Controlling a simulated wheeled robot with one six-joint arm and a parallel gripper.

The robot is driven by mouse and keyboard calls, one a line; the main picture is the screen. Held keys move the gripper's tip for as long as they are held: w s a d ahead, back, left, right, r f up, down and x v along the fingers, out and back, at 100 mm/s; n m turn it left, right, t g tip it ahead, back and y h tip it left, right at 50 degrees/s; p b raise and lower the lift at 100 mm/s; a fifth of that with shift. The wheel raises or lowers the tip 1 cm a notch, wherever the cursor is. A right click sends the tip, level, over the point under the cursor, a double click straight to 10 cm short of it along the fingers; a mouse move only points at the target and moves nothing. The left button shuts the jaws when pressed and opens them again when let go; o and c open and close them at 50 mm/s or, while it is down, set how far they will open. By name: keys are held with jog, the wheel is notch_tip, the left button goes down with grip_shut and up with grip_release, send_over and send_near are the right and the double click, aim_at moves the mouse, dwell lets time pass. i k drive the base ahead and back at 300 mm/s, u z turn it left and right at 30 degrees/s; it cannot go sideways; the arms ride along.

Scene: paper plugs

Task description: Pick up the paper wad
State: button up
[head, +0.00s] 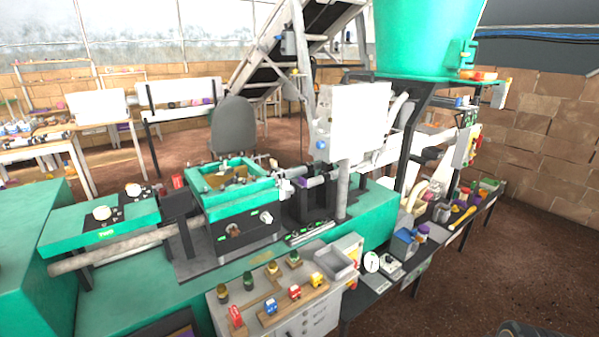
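Two whitish, rounded lumps that look like paper wads lie on the green side table at the left: one wad (102,212) is nearer, the other (133,189) is a little farther back and to the right. Both rest on or beside small dark patches of the green table top (72,228). They are small in this view, so I cannot tell their exact shape. My gripper is not clearly in view, so its place relative to the wads does not show.
A green machine with an open-topped box (235,208) stands right of the side table. A grey cabinet (275,318) with toy vehicles and jars is in front. A dark bench (440,240) with cups and tools runs along the right. Brown floor (500,265) is open at the right.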

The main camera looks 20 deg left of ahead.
aim_at(286, 182)
jog(key=i, duration=1.55)
jog(key=u, duration=2.8)
